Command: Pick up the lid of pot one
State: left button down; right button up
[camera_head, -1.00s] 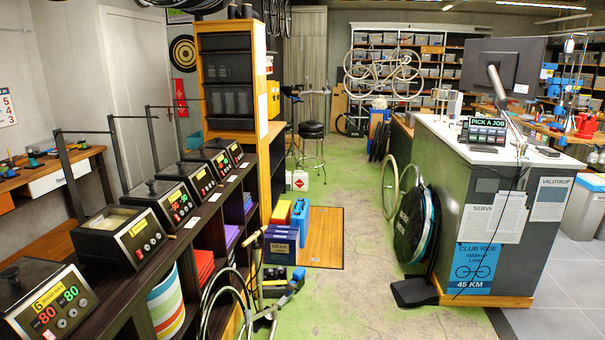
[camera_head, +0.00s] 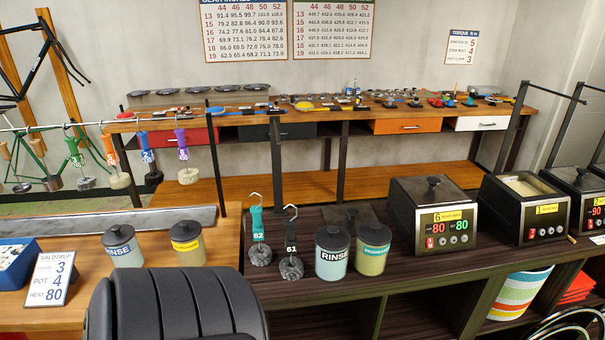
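A row of black wax pots stands on the dark shelf at the right. The nearest pot (camera_head: 432,225), labelled 6 and showing red and green 80, has a black knobbed lid (camera_head: 431,188) on it. The pot beside it (camera_head: 530,220) is open, with pale wax (camera_head: 526,186) inside; its small yellow label is hard to read. A third pot (camera_head: 590,205), with a label that looks like 2, is cut by the right edge and has a dark lid. I cannot tell for certain which is pot one. Neither of my grippers is in view.
Tagged hooks hang from a rail at left. A sign (camera_head: 50,278) reads 3, 4, 80. A black ribbed shape fills the bottom foreground. A tool bench (camera_head: 340,125) runs along the wall.

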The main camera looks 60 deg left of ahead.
aim_at(349, 217)
jog(key=u, duration=1.55)
